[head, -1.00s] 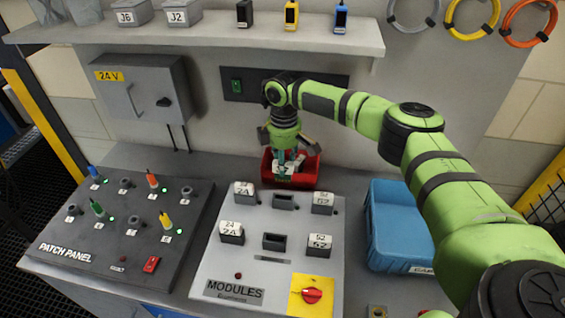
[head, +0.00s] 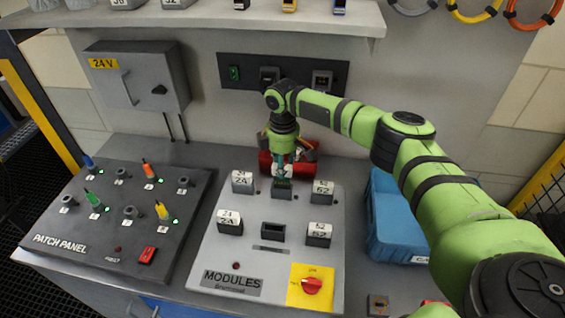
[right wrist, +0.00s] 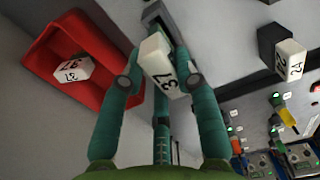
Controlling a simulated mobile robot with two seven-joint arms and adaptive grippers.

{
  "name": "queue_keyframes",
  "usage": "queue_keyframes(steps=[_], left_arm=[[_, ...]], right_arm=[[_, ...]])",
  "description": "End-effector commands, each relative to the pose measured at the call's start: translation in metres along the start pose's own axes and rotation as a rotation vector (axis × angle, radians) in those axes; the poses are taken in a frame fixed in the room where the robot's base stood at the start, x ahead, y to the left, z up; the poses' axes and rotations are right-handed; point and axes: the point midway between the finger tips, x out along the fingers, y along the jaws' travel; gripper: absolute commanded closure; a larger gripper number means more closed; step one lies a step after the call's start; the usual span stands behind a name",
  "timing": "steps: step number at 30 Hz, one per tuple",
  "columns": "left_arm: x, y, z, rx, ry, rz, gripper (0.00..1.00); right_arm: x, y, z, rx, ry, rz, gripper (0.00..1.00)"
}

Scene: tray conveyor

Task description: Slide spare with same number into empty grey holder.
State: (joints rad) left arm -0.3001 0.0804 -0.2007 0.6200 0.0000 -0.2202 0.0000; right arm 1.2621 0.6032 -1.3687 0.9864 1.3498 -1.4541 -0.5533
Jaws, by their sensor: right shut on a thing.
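My right gripper (head: 283,173) is shut on a white module (right wrist: 164,70) that reads 37 in the right wrist view. It holds the module close to the back middle holder (head: 282,192), a grey socket on the modules panel. In the right wrist view, the dark slot of a holder (right wrist: 153,16) shows just beyond the module; I cannot tell whether they touch. My left gripper is out of view.
Seated modules flank the middle holders: left ones (head: 230,222) read about 24, right ones (head: 319,233) about 62 or 52. A patch panel (head: 100,250) with plugs stands left, a blue bin (head: 400,235) right. A red knob (head: 312,285) is at the panel's front.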

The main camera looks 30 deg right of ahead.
Motion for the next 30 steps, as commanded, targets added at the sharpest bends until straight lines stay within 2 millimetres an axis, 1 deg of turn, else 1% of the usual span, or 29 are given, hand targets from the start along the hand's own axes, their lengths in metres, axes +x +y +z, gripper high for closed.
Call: queue_keyframes(steps=[15,24,30], left_arm=[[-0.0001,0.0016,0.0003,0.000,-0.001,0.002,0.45],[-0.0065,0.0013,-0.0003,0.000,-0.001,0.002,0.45],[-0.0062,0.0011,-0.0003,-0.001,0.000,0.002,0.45]], right_arm=[[0.0000,-0.0002,-0.0004,-0.001,0.001,0.000,1.00],[-0.0005,-0.0006,-0.0002,0.000,0.000,-0.002,1.00],[0.0002,-0.0002,-0.0003,0.000,0.001,0.000,1.00]])
